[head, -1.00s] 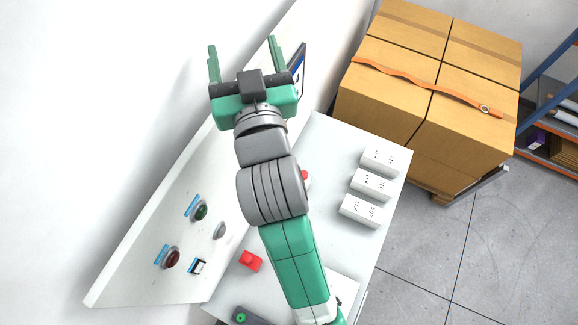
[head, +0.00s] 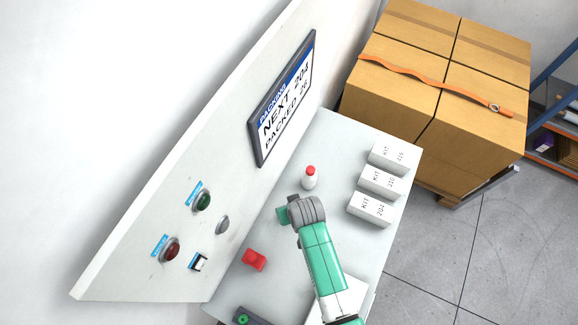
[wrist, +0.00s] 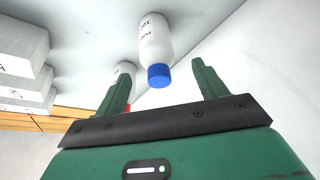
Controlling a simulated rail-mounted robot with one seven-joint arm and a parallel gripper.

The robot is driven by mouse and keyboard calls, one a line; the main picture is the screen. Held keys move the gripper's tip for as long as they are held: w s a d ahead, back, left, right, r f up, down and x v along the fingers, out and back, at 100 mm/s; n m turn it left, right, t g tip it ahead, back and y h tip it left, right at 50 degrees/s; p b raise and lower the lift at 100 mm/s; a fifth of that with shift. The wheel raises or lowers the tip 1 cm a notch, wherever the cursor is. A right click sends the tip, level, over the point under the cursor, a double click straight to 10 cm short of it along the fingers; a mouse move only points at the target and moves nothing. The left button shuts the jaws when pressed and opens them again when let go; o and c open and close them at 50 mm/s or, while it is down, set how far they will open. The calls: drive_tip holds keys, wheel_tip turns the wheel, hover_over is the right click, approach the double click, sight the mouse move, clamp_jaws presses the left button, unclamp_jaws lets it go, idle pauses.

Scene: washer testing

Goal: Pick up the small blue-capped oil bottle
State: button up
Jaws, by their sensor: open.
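The small blue-capped oil bottle (wrist: 154,40) is white with dark lettering and shows in the wrist view, its blue cap pointing towards my gripper. My gripper (wrist: 162,78) is open, and the cap lies in the picture between its two green fingers. No finger visibly touches the bottle. In the head view the blue-capped bottle is not visible, and my fingers are hidden behind my arm above the bench. A red-capped white bottle (head: 310,179) stands on the bench; it also shows partly in the wrist view (wrist: 123,74), behind the left finger.
White kit boxes (head: 371,208) line the bench's right side. A red object (head: 254,259) sits at front left. A sloping white panel with buttons and a display (head: 284,98) borders the bench on the left. Cardboard boxes (head: 440,85) stand beyond on a pallet.

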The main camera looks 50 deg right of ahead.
drive_tip(key=shift+x, duration=0.75)
drive_tip(key=x, duration=0.4)
drive_tip(key=shift+s+d+f+b, duration=0.1)
drive_tip(key=shift+s+f+b, duration=0.15)
drive_tip(key=shift+f+b, duration=0.15)
drive_tip(key=shift+w+f, duration=0.15)
drive_tip(key=shift+f, duration=0.15)
drive_tip(key=shift+c, duration=0.4)
drive_tip(key=c, duration=1.1)
